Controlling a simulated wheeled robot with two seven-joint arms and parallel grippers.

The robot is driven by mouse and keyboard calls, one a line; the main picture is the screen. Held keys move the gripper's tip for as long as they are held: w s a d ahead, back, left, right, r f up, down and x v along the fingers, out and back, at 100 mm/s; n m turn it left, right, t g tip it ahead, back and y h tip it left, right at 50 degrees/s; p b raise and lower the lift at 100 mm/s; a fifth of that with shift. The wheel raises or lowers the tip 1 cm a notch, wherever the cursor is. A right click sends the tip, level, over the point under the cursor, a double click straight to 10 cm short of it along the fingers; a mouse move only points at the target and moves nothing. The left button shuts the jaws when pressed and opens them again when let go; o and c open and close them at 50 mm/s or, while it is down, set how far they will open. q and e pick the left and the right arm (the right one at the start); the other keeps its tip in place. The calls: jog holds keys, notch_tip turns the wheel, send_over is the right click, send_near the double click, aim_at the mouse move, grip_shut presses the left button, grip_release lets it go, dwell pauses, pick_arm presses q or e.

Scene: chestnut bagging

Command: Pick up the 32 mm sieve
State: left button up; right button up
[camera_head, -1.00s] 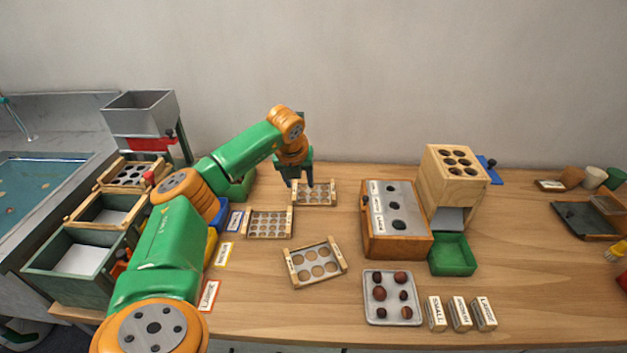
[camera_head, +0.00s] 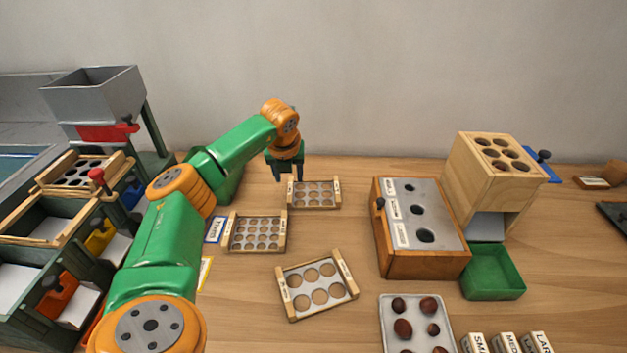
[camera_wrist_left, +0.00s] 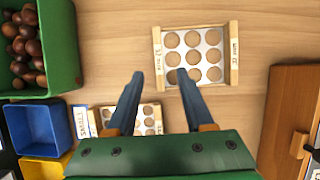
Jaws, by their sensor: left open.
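The far sieve (camera_head: 314,194), a metal plate with round holes between two wooden side rails, lies flat on the table. In the left wrist view, this sieve (camera_wrist_left: 193,56) shows three rows of holes; the label on its right rail is upside down and seems to read 32 mm. My left gripper (camera_head: 288,178) is open and empty near this sieve's left rail. In the left wrist view, the fingertips of the gripper (camera_wrist_left: 160,75) stand apart near the sieve's lower left corner. I cannot tell their exact height. My right gripper is out of view.
A sieve with smaller holes (camera_head: 256,233) and one with larger holes (camera_head: 317,284) lie nearer. A wooden box with a metal top (camera_head: 447,262) stands to the right. A green bin of chestnuts (camera_wrist_left: 73,45) is left of the gripper. Bare table surrounds the far sieve's right side.

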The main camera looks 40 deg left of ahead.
aim_at(290, 189)
pick_arm(q)
jog(key=x, duration=0.7)
jog(key=shift+a, duration=0.1)
jog(key=shift+s+r, duration=0.1)
jog(key=shift+f, duration=0.25)
grip_shut()
